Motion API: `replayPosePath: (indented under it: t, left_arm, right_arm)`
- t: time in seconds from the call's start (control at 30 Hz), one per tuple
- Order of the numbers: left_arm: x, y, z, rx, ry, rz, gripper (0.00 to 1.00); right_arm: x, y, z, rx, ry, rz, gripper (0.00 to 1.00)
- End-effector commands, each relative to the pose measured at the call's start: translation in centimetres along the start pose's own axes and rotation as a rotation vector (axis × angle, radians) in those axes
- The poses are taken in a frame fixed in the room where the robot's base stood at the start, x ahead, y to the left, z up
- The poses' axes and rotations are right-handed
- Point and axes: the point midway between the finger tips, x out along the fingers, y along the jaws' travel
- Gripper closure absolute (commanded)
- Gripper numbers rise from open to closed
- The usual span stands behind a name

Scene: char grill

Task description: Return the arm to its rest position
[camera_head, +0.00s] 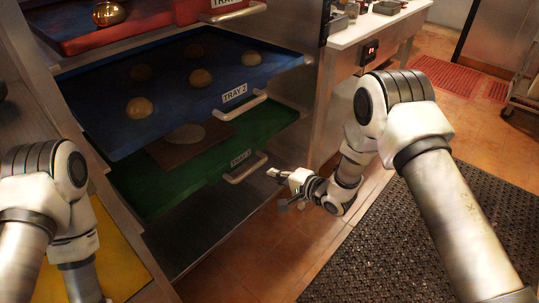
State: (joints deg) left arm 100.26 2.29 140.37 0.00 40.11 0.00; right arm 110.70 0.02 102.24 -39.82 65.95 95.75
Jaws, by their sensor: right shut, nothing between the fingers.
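My right arm comes in from the right and bends down in front of the tray rack. Its gripper (273,173) is shut and empty, just right of the handle (246,168) of the green tray (165,190), labelled as a tray; I cannot tell if they touch. My left arm (45,190) stands at the left edge, and its gripper is out of the picture.
A blue tray (75,95) labelled TRAY 2 sits above the green one and holds several buns. A red tray (170,18) with a shiny round thing is on top. A dark mat (420,250) covers the floor at right. A counter (375,25) stands behind.

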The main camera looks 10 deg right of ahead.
Motion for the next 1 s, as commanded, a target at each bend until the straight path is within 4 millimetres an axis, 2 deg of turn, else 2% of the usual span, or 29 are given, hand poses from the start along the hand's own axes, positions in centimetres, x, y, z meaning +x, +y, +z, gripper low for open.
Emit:
replayPosePath:
  t: [0.17, 0.27, 0.33, 0.37, 0.4, 0.47, 0.5, 0.57, 0.6, 0.7, 0.8, 0.9, 1.0]
  left_arm:
    - [0.0, 0.0, 0.0, 0.000, 0.000, 0.000, 0.75]
    - [0.0, 0.0, 0.0, 0.000, 0.000, 0.000, 0.75]
    - [0.0, 0.0, 0.0, 0.000, 0.000, 0.000, 0.75]
    - [0.0, 0.0, 0.0, 0.000, 0.000, 0.000, 0.75]
    - [0.0, 0.0, 0.0, 0.000, 0.000, 0.000, 0.75]
    - [0.0, 0.0, 0.0, 0.000, 0.000, 0.000, 0.75]
    - [0.0, 0.0, 0.0, 0.000, 0.000, 0.000, 0.75]
    - [0.0, 0.0, 0.0, 0.000, 0.000, 0.000, 0.75]
    - [0.0, 0.0, 0.0, 0.000, 0.000, 0.000, 0.75]
    - [0.0, 0.0, 0.0, 0.000, 0.000, 0.000, 0.75]
    - [0.0, 0.0, 0.0, 0.000, 0.000, 0.000, 0.75]
    - [0.0, 0.0, 0.0, 0.000, 0.000, 0.000, 0.75]
    - [0.0, 0.0, 0.0, 0.000, 0.000, 0.000, 0.75]
  right_arm:
    - [-0.1, 0.4, 0.1, 0.003, -0.002, 0.005, 1.00]
    - [-0.6, 3.1, 0.8, 0.036, -0.006, 0.045, 1.00]
    - [-2.4, 6.8, 2.0, 0.106, 0.014, 0.120, 1.00]
    - [-3.4, 8.7, 2.5, 0.133, 0.033, 0.168, 1.00]
    - [-5.2, 11.5, 3.3, 0.145, 0.060, 0.248, 1.00]
    - [-8.5, 15.6, 4.7, 0.110, 0.092, 0.389, 1.00]
    - [-11.0, 18.1, 5.7, 0.067, 0.100, 0.491, 1.00]
    - [-14.9, 21.4, 7.3, -0.015, 0.087, 0.646, 1.00]
    - [-17.5, 23.1, 8.4, -0.077, 0.061, 0.744, 1.00]
    - [-23.6, 25.8, 11.0, -0.240, -0.054, 0.956, 1.00]
    - [-28.3, 26.9, 12.9, -0.393, -0.205, 1.102, 1.00]
    - [-31.4, 27.4, 14.1, -0.535, -0.364, 1.183, 1.00]
    - [-32.4, 27.6, 14.4, -0.696, -0.517, 1.191, 1.00]
